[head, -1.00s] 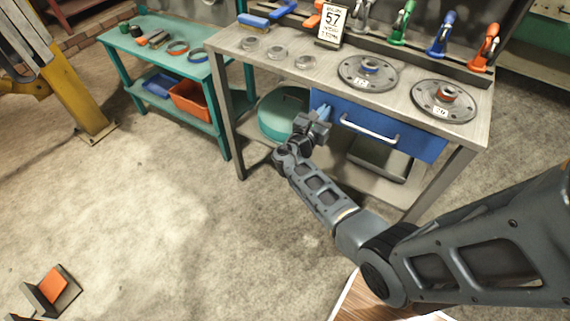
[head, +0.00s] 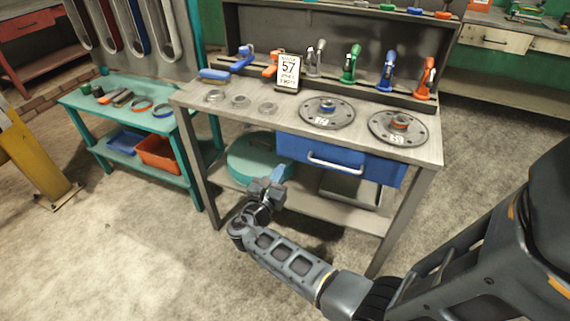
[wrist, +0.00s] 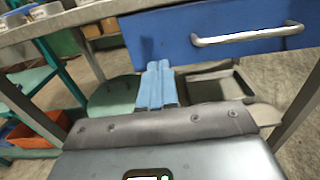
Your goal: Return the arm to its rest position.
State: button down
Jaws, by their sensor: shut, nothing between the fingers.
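My gripper (head: 279,176) is in front of the workbench, just below the left end of the blue drawer (head: 340,157). In the wrist view my gripper's blue fingers (wrist: 156,86) are together with nothing between them. They point toward the space under the drawer, which also shows in the wrist view (wrist: 165,38). My arm reaches from the lower right of the head view and is still stretched out low, clear of the floor. The drawer looks closed, and its handle (head: 335,163) is to the right of my gripper.
A teal side table (head: 110,108) and yellow post (head: 35,160) stand left. Floor at lower left is clear.

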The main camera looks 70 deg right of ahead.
jog(key=shift+s+a, duration=0.1)
jog(key=shift+a, duration=2.2)
jog(key=s+a+f+m+t+y, duration=0.2)
jog(key=s+a+f+t+y, duration=0.3)
jog(key=s+f, duration=0.4)
jog(key=s+a+m+t+y, duration=0.35)
jog(key=s+a+y, duration=0.4)
jog(key=a, duration=0.35)
jog(key=s+a+r+m+t+y, duration=0.1)
jog(key=s+a+r+m+t, duration=0.1)
jog(key=r, duration=0.7)
jog(key=s+a+r+m+t+y, duration=0.2)
jog(key=s+a+r+m, duration=0.2)
jog(key=r, duration=0.5)
jog(key=s+a+r+m+t+y, duration=0.2)
jog(key=s+a+r+m, duration=0.1)
jog(key=a+r+m, duration=0.2)
notch_tip(320, 180, up, 4)
jog(key=shift+a+r+m, duration=0.15)
jog(key=shift+a+m, duration=0.1)
jog(key=shift+m, duration=0.7)
